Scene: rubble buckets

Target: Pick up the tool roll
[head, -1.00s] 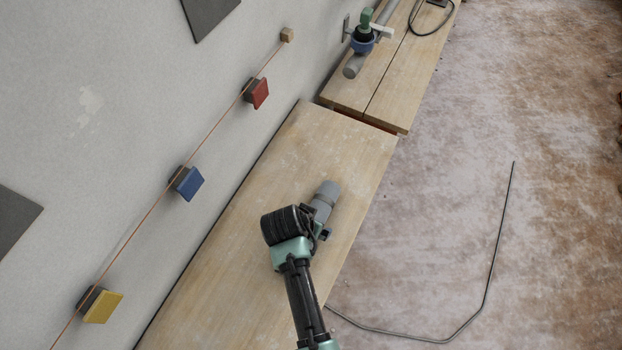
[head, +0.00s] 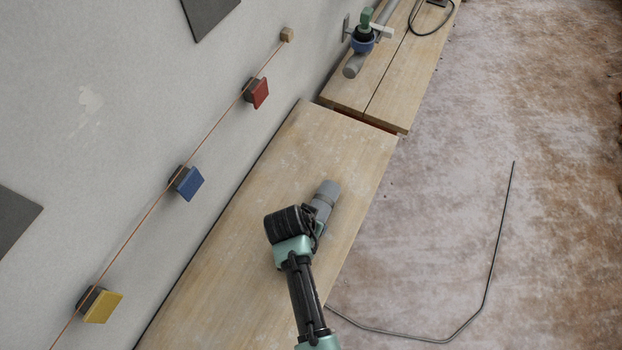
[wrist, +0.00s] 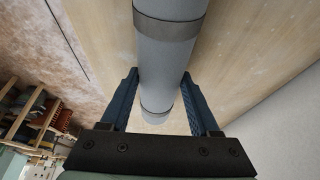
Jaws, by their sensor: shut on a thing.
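The tool roll (head: 328,193) is a grey cylinder lying on the near wooden bench. In the head view its far end shows past my wrist, and the rest is hidden behind my arm. In the wrist view the tool roll (wrist: 168,62) runs between the two blue fingers of my gripper (wrist: 160,100), with dark bands around it. My gripper is shut on the roll, one finger on each side. In the head view my gripper is mostly hidden by my own wrist.
The near bench (head: 345,150) has bare wood around the roll. A second bench (head: 420,60) beyond it holds a pipe (head: 353,66) and a blue and green fitting (head: 363,40). Yellow (head: 102,307), blue (head: 187,183) and red (head: 257,93) blocks hang on the left wall. A thin cable (head: 487,285) lies on the floor.

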